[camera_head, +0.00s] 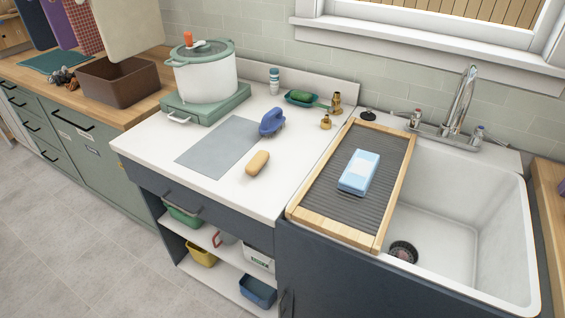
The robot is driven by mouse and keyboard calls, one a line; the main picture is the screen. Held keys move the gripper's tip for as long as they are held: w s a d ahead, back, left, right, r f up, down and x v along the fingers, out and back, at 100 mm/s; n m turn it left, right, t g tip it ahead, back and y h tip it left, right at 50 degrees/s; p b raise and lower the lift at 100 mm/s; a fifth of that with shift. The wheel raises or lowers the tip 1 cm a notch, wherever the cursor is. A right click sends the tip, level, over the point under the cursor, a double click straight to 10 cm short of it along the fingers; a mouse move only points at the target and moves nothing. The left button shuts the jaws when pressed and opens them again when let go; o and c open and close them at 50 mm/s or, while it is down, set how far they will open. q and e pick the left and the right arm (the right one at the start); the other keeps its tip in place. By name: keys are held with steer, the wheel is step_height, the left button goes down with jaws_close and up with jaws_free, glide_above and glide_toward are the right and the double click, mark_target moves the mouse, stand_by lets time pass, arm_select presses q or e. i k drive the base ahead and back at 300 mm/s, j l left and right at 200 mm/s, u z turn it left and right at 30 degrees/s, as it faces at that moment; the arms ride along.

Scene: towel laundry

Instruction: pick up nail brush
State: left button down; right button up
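A blue brush with a rounded handle and short dark bristles below (271,121), which looks like the nail brush, rests on the white counter (215,185) at the right edge of a flat grey mat (212,146). A tan oblong block (258,162) lies nearer the counter's front, apart from the blue brush; I cannot tell its material. Neither of my grippers is in view, and nothing visible is touching the brush.
A white pot (204,78) stands on a green base behind the mat. Brass pieces (336,103) and a green dish (300,97) are at the back. The mat is clear.

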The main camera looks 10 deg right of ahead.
mark_target(259, 161)
steer(key=i+j+z, duration=0.25)
steer(key=j, duration=0.65)
steer(key=i+j+z, duration=0.1)
steer(key=j+z, duration=0.15)
steer(key=j, duration=0.7)
steer(key=j+z, duration=0.2)
steer(key=j, duration=0.75)
